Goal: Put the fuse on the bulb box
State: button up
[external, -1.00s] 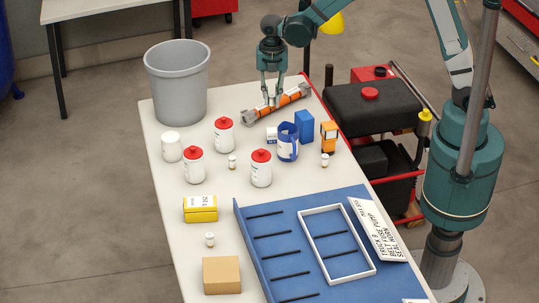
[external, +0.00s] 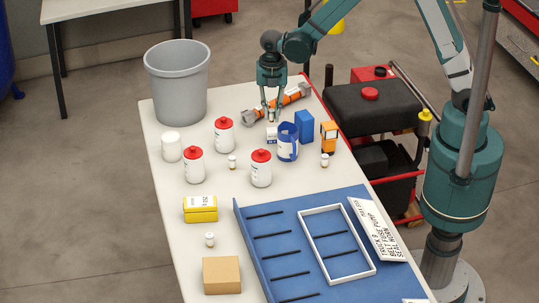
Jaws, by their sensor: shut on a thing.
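My gripper (external: 271,117) points down over the far part of the white table, in front of the orange and grey cylinder. It is shut on a small pale thing between its fingertips, which I take as the fuse; it is too small to show clearly.
The orange and grey cylinder (external: 291,97) lies behind. Red-lidded jars (external: 224,134) stand left. A blue tray (external: 262,263) fills the front right.

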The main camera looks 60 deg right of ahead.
aim_at(272, 123)
jog(key=shift+f, duration=1.9)
jog(key=shift+f+b, duration=0.15)
jog(key=shift+b, duration=0.3)
jog(key=o, duration=0.8)
jog(key=shift+r, duration=0.2)
jog(key=shift+r+p, duration=0.95)
jog(key=shift+r, duration=5.05)
